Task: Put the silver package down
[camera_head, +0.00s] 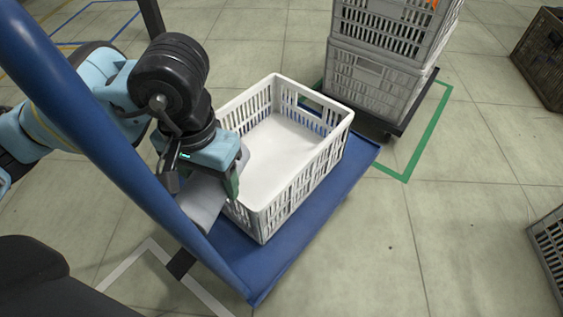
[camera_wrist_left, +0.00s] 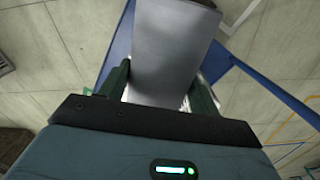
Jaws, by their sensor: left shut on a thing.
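My left gripper (camera_head: 222,180) is shut on the silver package (camera_head: 203,202), at the left side of the white crate in the head view. The package is a smooth grey block, partly hidden by the gripper and the blue post. In the left wrist view the package (camera_wrist_left: 170,50) sits between the two green fingers of the gripper (camera_wrist_left: 160,86) and reaches out beyond them. The white crate (camera_head: 262,205) stands on a blue platform (camera_head: 235,262) and looks empty inside. I cannot tell the package's exact height above the platform. My right gripper is not in view.
A blue post (camera_head: 110,150) rises close beside my left arm. Stacked grey crates (camera_head: 372,85) stand behind, on a dark base within green floor lines. A brown crate (camera_head: 543,55) and a grey crate (camera_head: 552,245) are at the right. The floor between is clear.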

